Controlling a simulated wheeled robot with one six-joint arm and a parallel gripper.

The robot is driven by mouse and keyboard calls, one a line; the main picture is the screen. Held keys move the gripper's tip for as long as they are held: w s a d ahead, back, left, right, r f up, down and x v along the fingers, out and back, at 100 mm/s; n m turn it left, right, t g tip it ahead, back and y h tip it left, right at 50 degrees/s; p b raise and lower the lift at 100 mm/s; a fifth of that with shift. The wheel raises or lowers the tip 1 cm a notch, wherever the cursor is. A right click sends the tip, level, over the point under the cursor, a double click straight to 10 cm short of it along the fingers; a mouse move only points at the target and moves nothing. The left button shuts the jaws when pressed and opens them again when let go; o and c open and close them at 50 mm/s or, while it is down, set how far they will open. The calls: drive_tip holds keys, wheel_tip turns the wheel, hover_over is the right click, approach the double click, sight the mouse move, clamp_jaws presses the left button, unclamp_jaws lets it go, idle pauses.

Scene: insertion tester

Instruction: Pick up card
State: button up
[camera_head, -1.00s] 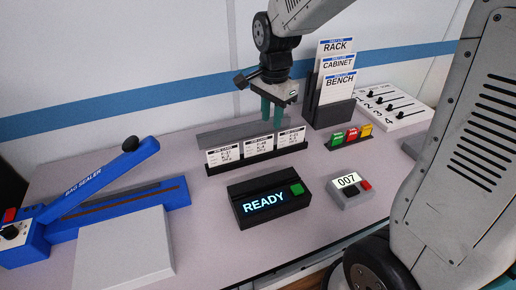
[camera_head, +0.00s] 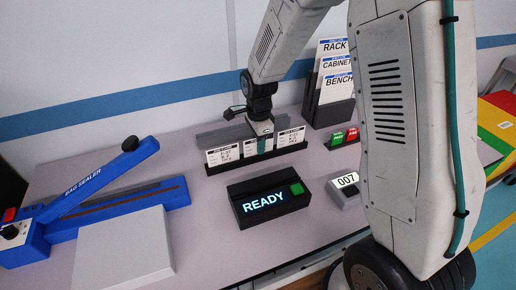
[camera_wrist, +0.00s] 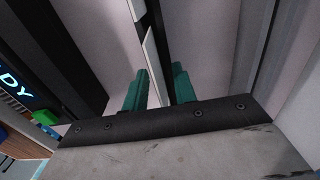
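Three white cards stand in a black holder (camera_head: 258,160) on the table: a left card (camera_head: 221,157), a middle card (camera_head: 250,149) and a right card (camera_head: 291,138). My gripper (camera_head: 261,144) is down at the middle card, a teal finger showing in front of it. In the wrist view my gripper (camera_wrist: 160,76) has its two teal fingers apart, with a white card edge (camera_wrist: 155,55) running between them. I see a gap, so it looks open around the card. Contact with the card cannot be told.
A grey block (camera_head: 212,139) lies behind the holder. A READY box (camera_head: 262,222) with a green button stands in front, a 007 device (camera_head: 345,181) to its right. A blue bag sealer (camera_head: 90,190) is left. A black rack (camera_head: 332,113) with labelled sheets stands back right.

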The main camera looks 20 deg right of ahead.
drive_tip(key=shift+f, duration=0.1)
clamp_jaws()
wheel_tip(320, 180, up, 10)
idle(0.6)
